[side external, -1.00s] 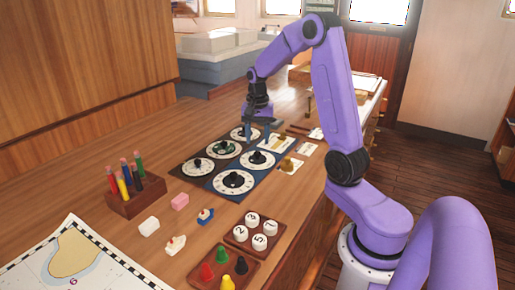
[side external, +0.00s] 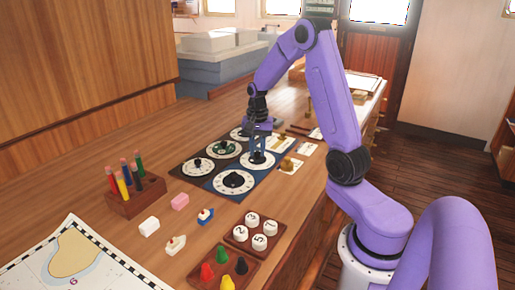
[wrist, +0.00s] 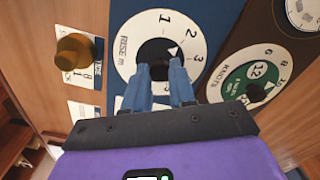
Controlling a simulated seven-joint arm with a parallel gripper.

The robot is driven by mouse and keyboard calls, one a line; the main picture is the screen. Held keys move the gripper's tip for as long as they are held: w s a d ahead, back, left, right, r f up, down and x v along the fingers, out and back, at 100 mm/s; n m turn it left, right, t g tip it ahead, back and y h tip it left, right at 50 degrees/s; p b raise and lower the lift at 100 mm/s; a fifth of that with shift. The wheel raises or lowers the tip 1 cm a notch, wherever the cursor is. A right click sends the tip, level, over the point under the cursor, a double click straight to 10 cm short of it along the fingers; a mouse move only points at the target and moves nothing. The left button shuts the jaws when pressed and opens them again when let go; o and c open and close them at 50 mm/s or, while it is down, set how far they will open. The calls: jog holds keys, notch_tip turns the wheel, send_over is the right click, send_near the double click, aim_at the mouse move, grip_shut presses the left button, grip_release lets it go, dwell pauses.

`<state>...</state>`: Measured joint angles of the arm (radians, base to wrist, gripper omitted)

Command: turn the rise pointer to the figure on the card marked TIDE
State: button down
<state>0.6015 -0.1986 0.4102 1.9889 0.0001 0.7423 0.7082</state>
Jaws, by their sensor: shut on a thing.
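The rise dial (wrist: 126,62) is white, marked RISE m, with figures around its rim. Its black knob has a white pointer mark (wrist: 173,52) that points roughly towards the 2. My gripper (wrist: 165,72) is shut on the knob, with its blue fingers hiding the lower part of the dial. In the side view my gripper (side external: 257,151) stands down over the rise dial (side external: 258,162). The card marked TIDE (wrist: 96,72) lies left of the dial in the wrist view, partly covered by a brass weight (wrist: 75,50); its figure is not clearly readable.
A green-centred KNOTS dial (wrist: 250,80) sits right of the rise dial. Other dials (side external: 234,181) are close by on the panels. A pencil block (side external: 135,196), number-token tray (side external: 252,231) and coloured-peg tray (side external: 222,268) stand on the wooden desk.

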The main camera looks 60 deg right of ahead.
aim_at(257, 152)
jog(key=shift+n, duration=0.4)
jog(key=n, duration=0.3)
jog(key=shift+n, duration=2)
jog(key=c, duration=0.9)
grip_release()
notch_tip(257, 152, up, 18)
jog(key=shift+f, duration=0.25)
